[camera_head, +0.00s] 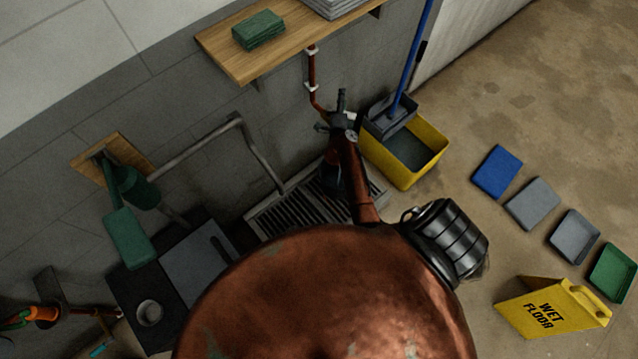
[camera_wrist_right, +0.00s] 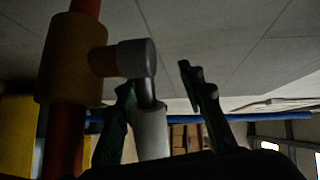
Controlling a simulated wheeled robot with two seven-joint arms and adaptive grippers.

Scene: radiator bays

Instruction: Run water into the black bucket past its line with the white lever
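My right gripper (camera_head: 340,108) is at the copper pipe (camera_head: 312,75) under the wall shelf. In the right wrist view my gripper's two dark fingers (camera_wrist_right: 158,92) stand apart. The pale lever (camera_wrist_right: 152,132) hangs from a grey-capped stem on the valve body (camera_wrist_right: 72,62) and shows between the fingers, close to the left one. A clear gap separates it from the right finger; I cannot tell whether the left one touches. A dark object with some red (camera_head: 331,178) stands at the floor grate, partly behind my arm. I cannot tell whether it is the black bucket. My left gripper is not seen.
A yellow mop bucket (camera_head: 432,152) with a blue-handled mop (camera_head: 412,62) stands right of the pipe. The wooden shelf (camera_head: 245,68) is above. A grey rail (camera_head: 195,140) is to the left. Coloured trays and a yellow wet-floor sign (camera_head: 548,310) are on the right floor.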

